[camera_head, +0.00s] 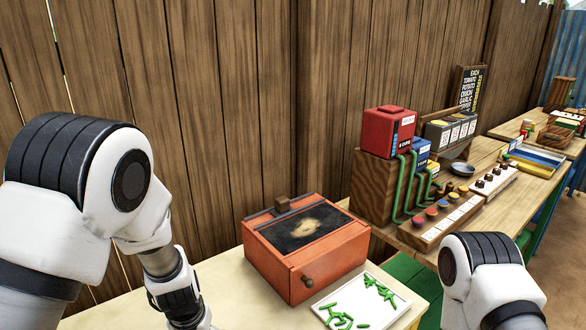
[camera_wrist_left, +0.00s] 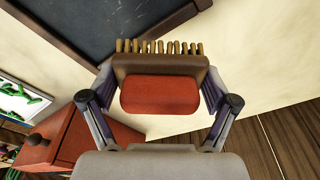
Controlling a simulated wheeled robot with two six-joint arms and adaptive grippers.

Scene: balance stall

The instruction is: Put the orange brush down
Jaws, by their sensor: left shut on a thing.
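The orange brush (camera_wrist_left: 159,94) is in the left wrist view. It has an orange-red block, a dark brown body and a row of tan bristles pointing to the top of the picture. My left gripper (camera_wrist_left: 158,82) is shut on it, one finger at each side. The brush appears held above the cream table top (camera_wrist_left: 255,50); the gap cannot be judged. In the head view my left arm enters from the left, with its gripper below the frame. My right arm shows at the lower right, with its gripper cut off.
An orange box (camera_head: 310,268) with a dark, smudged top and knob stands on the table, beside a white tray (camera_head: 395,296) of green pieces. A wooden stand with a red box (camera_head: 388,132) is farther right. Bare table lies left of the orange box.

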